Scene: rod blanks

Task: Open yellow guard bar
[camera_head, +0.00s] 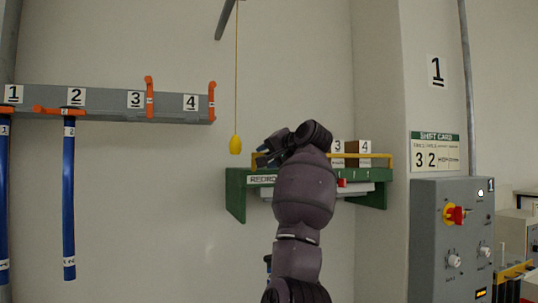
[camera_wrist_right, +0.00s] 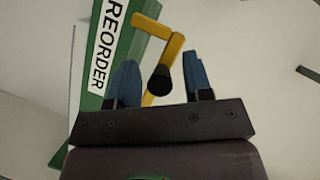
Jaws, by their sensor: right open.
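The yellow guard bar (camera_head: 378,155) runs along the front of the green shelf (camera_head: 236,196) on the back wall. My right arm hides much of its middle. In the right wrist view the bar (camera_wrist_right: 171,48) is a bent yellow piece with a round black end (camera_wrist_right: 160,80). My right gripper (camera_wrist_right: 163,72) is open, with one blue finger on each side of the black end. I cannot tell whether either finger touches it. In the head view my right gripper (camera_head: 268,152) is at the shelf's left part. My left gripper is not in view.
A yellow pull weight (camera_head: 235,145) hangs on a cord just left of my right gripper. A grey rack (camera_head: 110,98) with blue rods (camera_head: 69,195) is on the left. A control panel (camera_head: 450,235) with a red-yellow switch stands on the right.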

